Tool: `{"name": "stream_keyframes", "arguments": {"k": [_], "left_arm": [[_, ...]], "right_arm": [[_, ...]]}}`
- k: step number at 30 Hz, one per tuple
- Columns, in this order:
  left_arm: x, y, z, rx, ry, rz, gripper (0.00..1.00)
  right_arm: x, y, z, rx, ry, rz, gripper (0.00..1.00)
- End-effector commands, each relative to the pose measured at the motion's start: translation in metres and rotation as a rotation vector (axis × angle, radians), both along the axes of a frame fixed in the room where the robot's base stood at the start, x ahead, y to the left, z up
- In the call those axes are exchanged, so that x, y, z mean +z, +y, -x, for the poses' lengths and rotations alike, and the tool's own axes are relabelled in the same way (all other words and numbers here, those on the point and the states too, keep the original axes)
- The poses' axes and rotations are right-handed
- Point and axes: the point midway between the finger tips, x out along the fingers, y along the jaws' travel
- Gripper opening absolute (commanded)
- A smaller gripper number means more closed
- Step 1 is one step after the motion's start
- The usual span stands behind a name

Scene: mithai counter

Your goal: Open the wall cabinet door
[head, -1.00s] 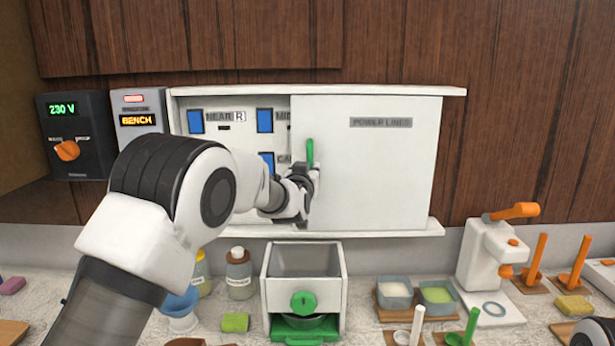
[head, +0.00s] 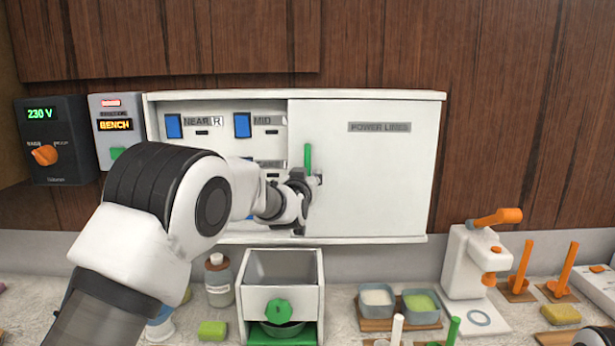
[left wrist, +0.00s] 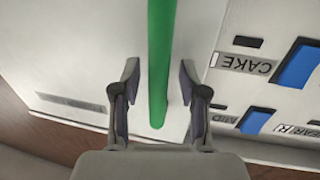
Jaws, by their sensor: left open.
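The white wall cabinet (head: 218,97) has a flat door (head: 375,175) marked POWER LINES. The door stands over the right part, leaving the left part uncovered with NEAR and MID labels and blue switches. A green upright handle (head: 307,158) is near the door's left edge. My left gripper (head: 308,185) is at the handle. In the left wrist view, the green handle (left wrist: 161,45) runs between the two open fingers of my left gripper (left wrist: 160,80), with a small gap each side. A CAKE label and blue switch show right of the door (left wrist: 95,55).
Left of the cabinet are a 230 V dial box (head: 55,140) and a BENCH display box (head: 115,125). On the counter below stand a white box with a green knob (head: 282,268), a bottle (head: 218,280), small tubs (head: 420,305) and a white press (head: 470,260).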

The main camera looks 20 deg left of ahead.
Motion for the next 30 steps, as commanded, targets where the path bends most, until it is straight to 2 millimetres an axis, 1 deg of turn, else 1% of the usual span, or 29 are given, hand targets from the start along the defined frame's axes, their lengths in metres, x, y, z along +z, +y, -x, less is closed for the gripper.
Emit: {"name": "stream_keyframes", "arguments": {"k": [5,8,11,15,18,21,24,30], "left_arm": [[0.0,-0.001,0.002,-0.001,0.0,-0.001,0.43],[0.001,-0.001,0.01,-0.001,0.0,-0.002,0.43],[0.0,-0.003,0.029,-0.001,0.002,-0.003,0.43],[-0.001,-0.006,0.065,-0.001,0.004,-0.003,0.43],[-0.001,-0.008,0.089,-0.001,0.004,-0.002,0.43],[-0.002,-0.009,0.106,-0.001,0.004,-0.003,0.43],[-0.002,-0.01,0.114,-0.001,0.003,0.0,0.43],[-0.002,-0.01,0.116,0.0,0.003,0.0,0.43]], "right_arm": [[0.0,0.0,0.0,0.0,0.0,0.0,0.4],[0.0,0.0,0.0,0.0,0.0,0.0,0.4],[0.0,0.0,0.0,0.0,0.0,0.0,0.4],[0.0,0.0,0.0,0.0,0.0,0.0,0.4],[0.0,0.0,0.0,0.0,0.0,0.0,0.4],[0.0,0.0,0.0,0.0,0.0,0.0,0.4],[0.0,0.0,0.0,0.0,0.0,0.0,0.4],[0.0,0.0,0.0,0.0,0.0,0.0,0.4]]}}
